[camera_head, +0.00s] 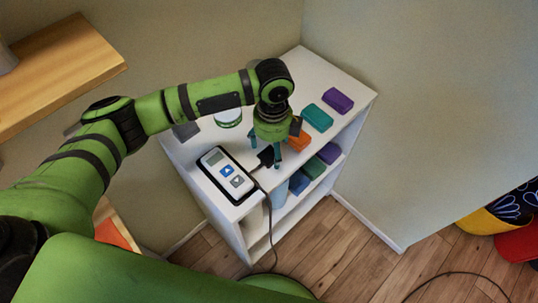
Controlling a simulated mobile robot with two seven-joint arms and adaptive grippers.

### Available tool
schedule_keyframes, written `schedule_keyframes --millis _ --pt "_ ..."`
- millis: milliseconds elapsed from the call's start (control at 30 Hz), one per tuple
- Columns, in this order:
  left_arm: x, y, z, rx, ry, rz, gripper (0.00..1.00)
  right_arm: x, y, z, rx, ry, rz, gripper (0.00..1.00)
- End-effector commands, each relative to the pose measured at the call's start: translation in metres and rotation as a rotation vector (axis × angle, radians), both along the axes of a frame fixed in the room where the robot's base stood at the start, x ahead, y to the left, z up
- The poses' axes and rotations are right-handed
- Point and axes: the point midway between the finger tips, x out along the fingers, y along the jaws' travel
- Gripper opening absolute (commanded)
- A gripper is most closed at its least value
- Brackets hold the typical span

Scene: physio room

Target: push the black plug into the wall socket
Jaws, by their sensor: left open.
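My left gripper (266,153) points down over the white shelf unit, with its fingers apart. The black plug (266,157) lies on the shelf's top, by the fingertips. I cannot tell whether the fingers touch it. A thin dark cable (268,205) runs from near the plug over the shelf's front edge and down toward the floor. No wall socket can be made out. My right gripper is not in view.
The white shelf unit (352,98) stands against the walls. A white and black device (227,172) lies left of the plug. Orange, teal (317,117) and purple (338,100) blocks lie to the right. A wooden surface (62,70) is at upper left. A cable (450,274) lies on the floor.

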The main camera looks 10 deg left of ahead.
Motion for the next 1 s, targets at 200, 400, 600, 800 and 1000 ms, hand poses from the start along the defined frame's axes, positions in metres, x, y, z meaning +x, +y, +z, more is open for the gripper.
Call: schedule_keyframes --millis 200,400,600,800,1000 --pt "0.0 0.001 -0.006 0.0 0.002 0.001 0.78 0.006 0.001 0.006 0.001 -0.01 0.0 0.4" --pt "0.001 0.005 -0.036 0.001 0.004 0.002 0.78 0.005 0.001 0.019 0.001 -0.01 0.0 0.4" --pt "0.001 0.005 -0.052 0.0 0.0 0.0 0.78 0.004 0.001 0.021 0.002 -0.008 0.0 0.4" --pt "0.001 0.005 -0.052 0.0 0.0 0.0 0.78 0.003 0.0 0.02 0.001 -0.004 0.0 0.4" --pt "0.001 0.005 -0.052 0.0 0.0 0.0 0.42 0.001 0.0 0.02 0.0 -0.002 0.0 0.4"
